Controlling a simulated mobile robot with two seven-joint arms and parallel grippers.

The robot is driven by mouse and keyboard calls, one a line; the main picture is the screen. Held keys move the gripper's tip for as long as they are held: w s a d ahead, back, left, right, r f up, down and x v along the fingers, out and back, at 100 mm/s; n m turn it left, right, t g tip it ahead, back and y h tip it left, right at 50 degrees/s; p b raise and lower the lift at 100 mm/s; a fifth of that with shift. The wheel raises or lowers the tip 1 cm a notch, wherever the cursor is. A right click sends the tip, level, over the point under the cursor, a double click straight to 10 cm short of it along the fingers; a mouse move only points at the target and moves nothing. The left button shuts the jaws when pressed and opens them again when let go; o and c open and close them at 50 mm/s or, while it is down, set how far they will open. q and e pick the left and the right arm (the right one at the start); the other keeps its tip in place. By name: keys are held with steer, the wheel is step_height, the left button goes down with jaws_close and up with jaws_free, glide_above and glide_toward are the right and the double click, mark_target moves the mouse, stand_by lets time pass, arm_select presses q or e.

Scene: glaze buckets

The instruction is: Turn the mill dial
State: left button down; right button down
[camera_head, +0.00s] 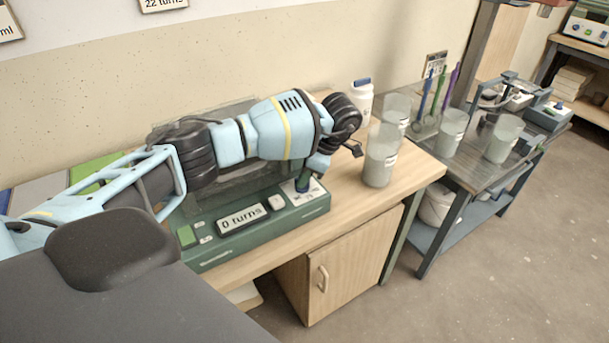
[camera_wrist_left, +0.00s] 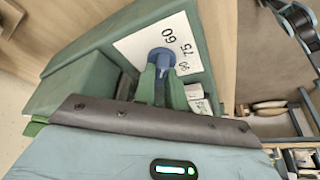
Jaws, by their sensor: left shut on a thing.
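The mill (camera_head: 292,222) is a green box on the wooden bench, with a display (camera_head: 240,217) reading "0 turns". Its dial (camera_wrist_left: 162,57) is a blue knob on a white plate; the numbers 60, 75 and 90 show beside it in the left wrist view. My left gripper (camera_head: 303,184) reaches down over the dial at the mill's right end, and its green fingers (camera_wrist_left: 163,82) are shut on the knob. The dial is mostly hidden by the fingers in the head view. My right gripper is not in view.
My left arm passes over the mill, and a wooden cabinet (camera_head: 340,265) is below the bench.

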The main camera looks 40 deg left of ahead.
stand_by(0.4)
arm_select(q)
steer(key=c, duration=1.4)
jaws_free()
steer(key=shift+c, duration=0.2)
steer(key=v, duration=0.8)
